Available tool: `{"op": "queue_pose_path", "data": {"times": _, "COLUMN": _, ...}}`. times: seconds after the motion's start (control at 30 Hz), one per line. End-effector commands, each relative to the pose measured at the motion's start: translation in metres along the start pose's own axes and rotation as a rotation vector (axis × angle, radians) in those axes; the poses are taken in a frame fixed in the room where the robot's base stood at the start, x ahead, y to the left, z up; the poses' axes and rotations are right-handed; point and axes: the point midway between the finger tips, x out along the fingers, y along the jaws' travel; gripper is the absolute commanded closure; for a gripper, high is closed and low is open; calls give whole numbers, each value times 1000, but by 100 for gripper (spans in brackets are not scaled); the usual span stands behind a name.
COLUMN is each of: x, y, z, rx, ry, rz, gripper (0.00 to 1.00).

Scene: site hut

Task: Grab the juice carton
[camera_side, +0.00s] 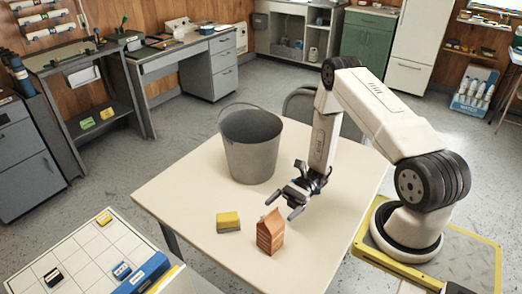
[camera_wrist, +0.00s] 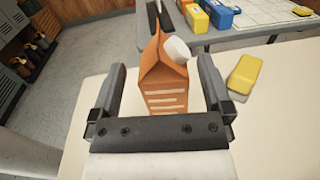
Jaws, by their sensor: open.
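The juice carton (camera_side: 270,232) is orange-brown with a gabled top and stands upright on the cream table (camera_side: 190,190), near its front edge. In the wrist view the carton (camera_wrist: 166,78) shows pale stripes and a white cap, and it appears between and beyond my fingers. My gripper (camera_side: 281,205) is open and empty, just above and behind the carton in the side view. In the wrist view my gripper (camera_wrist: 163,90) has its two fingers spread to the left and right of the carton. I see no contact with it.
A yellow and grey sponge (camera_side: 228,221) lies left of the carton; it also shows in the wrist view (camera_wrist: 243,78). A grey bucket (camera_side: 251,145) stands behind. A white tiled bench (camera_side: 75,250) with small items is at the lower left. The table's right part is clear.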

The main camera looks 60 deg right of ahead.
Motion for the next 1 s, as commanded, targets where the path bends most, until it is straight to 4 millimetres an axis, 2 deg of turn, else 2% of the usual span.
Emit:
{"op": "queue_pose_path", "data": {"times": 0.1, "x": 0, "y": 0, "z": -8, "rx": 0, "ry": 0, "rz": 0, "gripper": 0}}
{"op": "queue_pose_path", "data": {"times": 0.47, "x": 0, "y": 0, "z": -14, "rx": 0, "ry": 0, "rz": 0, "gripper": 0}}
{"op": "queue_pose_path", "data": {"times": 1.0, "x": 0, "y": 0, "z": -64, "rx": 0, "ry": -1, "rz": 0, "gripper": 0}}
